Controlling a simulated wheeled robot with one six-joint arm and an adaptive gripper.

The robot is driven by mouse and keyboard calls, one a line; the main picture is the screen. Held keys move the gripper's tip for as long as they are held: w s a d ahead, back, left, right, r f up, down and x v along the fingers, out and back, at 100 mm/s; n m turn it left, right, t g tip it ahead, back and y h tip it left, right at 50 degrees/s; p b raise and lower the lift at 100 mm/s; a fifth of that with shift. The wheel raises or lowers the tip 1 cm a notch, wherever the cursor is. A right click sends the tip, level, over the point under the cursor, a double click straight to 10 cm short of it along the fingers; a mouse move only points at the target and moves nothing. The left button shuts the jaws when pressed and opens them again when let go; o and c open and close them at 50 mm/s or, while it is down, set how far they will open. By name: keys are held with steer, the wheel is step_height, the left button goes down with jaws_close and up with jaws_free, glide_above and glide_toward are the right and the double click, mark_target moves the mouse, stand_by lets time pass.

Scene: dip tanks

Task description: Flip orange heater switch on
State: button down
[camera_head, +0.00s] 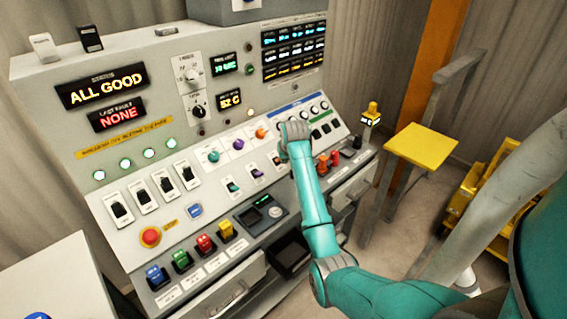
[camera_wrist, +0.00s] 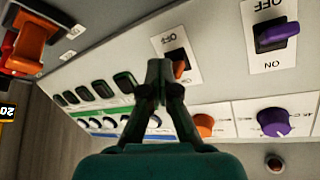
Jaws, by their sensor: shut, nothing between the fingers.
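The orange heater switch (camera_wrist: 178,62) sits on a white plate in the wrist view, with an upside-down OFF label at its upper end. The lower part of the plate is hidden behind my gripper (camera_wrist: 163,62), whose fingers are closed together right over the switch. I cannot tell whether they touch it. In the head view the switch plate (camera_head: 278,160) shows just left of my gripper (camera_head: 293,132), below the orange knob (camera_head: 261,132). That knob also shows in the wrist view (camera_wrist: 204,123). The fingertips are hard to make out in the head view.
A purple switch (camera_wrist: 275,34) and purple knob (camera_wrist: 273,121) are beside it in the wrist view. Several dark rockers and white-faced knobs line the other side. A red emergency button (camera_head: 151,236) and coloured switches are lower left. A yellow stool (camera_head: 420,145) stands right.

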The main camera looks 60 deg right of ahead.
steer(key=shift+s+a+r, duration=0.15)
steer(key=shift+s, duration=0.4)
steer(key=shift+s+a+r, duration=0.15)
steer(key=shift+s+r, duration=0.05)
steer(key=shift+s, duration=0.3)
steer(key=shift+s+a+r, duration=0.15)
steer(key=shift+s, duration=0.4)
step_height(320, 180, up, 7)
steer(key=s, duration=0.2)
steer(key=shift+a, duration=0.25)
